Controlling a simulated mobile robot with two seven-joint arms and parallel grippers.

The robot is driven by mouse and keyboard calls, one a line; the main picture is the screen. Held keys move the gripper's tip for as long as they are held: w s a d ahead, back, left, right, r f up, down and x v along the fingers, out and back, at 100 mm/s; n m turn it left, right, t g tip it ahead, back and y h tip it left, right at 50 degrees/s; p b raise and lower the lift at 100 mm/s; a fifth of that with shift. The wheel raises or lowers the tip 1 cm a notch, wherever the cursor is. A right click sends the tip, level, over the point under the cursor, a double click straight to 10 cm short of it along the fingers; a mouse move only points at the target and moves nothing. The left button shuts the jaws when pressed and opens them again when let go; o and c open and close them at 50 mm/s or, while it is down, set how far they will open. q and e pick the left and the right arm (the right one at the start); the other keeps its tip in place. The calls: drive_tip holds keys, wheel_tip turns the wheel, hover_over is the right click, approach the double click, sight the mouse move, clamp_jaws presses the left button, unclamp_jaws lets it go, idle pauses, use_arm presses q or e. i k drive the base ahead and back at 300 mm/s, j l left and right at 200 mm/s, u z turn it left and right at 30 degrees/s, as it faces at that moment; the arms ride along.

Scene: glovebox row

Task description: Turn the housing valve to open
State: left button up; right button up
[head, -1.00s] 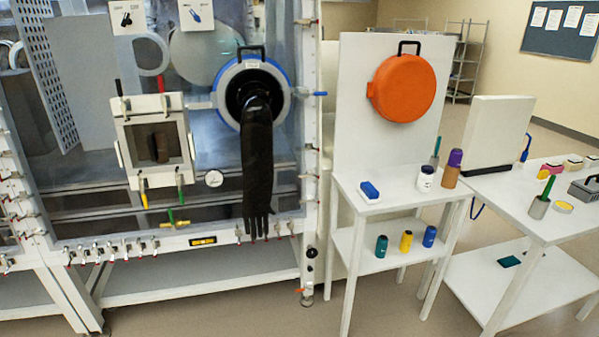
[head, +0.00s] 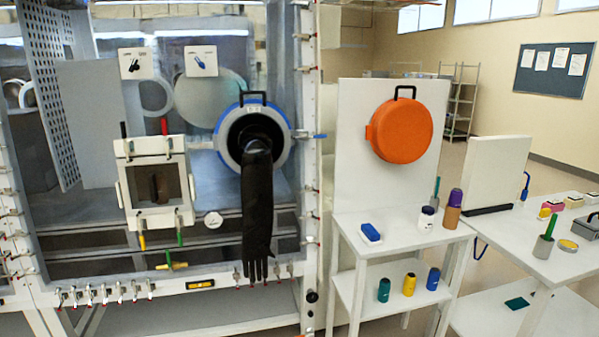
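Several valve handles show on the glovebox front, and I cannot tell which one is the housing valve. A blue handle (head: 318,135) points right, level with the blue-ringed glove port (head: 287,137). A yellow-and-green handle (head: 171,266) lies roughly level below the small white-framed box (head: 123,190). Neither of my grippers is in view.
A black glove (head: 258,205) hangs from the port. A row of small red-tipped taps (head: 105,292) lines the lower edge. To the right, a white stand (head: 395,228) holds bottles and a blue block, with an orange round cover (head: 402,130) on its upright panel.

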sight(167, 253)
drive_tip(key=i+j+u, duration=0.25)
drive_tip(key=j, duration=0.25)
drive_tip(key=i+j+u, duration=0.2)
drive_tip(key=i+j, duration=0.2)
drive_tip(key=j, duration=0.1)
